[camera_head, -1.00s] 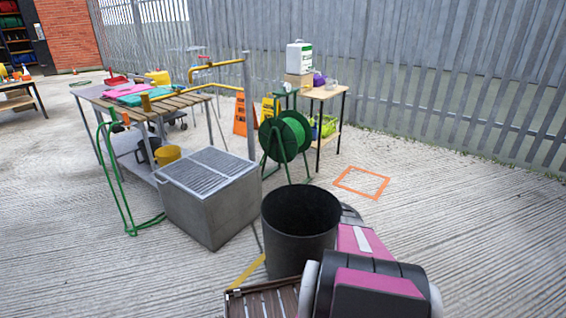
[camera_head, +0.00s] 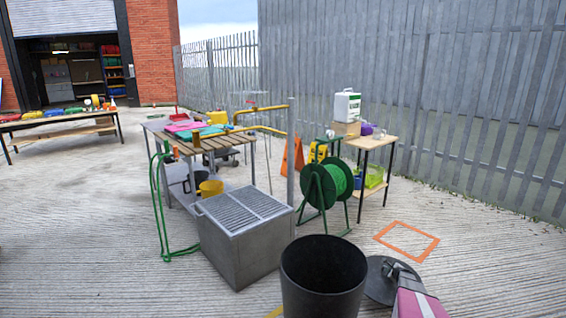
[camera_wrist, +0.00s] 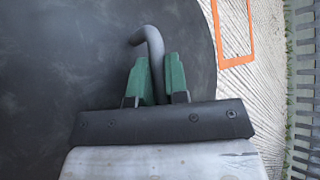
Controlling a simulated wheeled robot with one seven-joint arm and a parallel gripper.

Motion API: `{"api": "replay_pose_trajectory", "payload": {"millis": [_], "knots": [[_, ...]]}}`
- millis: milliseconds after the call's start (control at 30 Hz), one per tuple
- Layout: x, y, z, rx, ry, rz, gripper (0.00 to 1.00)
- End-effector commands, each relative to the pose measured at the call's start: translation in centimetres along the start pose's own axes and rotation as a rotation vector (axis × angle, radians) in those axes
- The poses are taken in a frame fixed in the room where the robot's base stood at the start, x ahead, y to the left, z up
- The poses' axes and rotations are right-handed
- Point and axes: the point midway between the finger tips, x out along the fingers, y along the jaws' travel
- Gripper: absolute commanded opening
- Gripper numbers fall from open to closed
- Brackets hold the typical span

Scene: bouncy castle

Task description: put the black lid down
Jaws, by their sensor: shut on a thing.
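The black lid (camera_head: 381,284) is a round dark disc to the right of the black bin in the head view. It fills much of the left of the wrist view (camera_wrist: 60,80). My gripper (camera_wrist: 156,80) has green fingers shut on the lid's grey bent handle (camera_wrist: 152,45). In the head view my gripper (camera_head: 402,270) is at the lid's upper right, partly hidden by my arm. I cannot tell whether the lid touches the ground. An orange rectangle outline (camera_head: 408,239) is marked on the ground just beyond the lid; part of it shows in the wrist view (camera_wrist: 235,60).
The open black bin (camera_head: 323,278) stands left of the lid. A grey metal box (camera_head: 243,235), a green hose reel (camera_head: 327,184) and a small wooden table (camera_head: 369,142) stand farther back. A metal fence (camera_head: 480,130) runs along the right. The ribbed ground around the orange outline is clear.

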Motion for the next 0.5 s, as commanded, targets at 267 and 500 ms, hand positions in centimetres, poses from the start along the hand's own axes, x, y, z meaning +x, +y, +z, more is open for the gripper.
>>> {"api": "replay_pose_trajectory", "payload": {"millis": [267, 500], "knots": [[-0.6, -1.7, 2.8, -0.010, -0.013, 0.008, 0.00], [-1.5, -4.0, 6.7, -0.023, -0.031, 0.021, 0.00]]}}
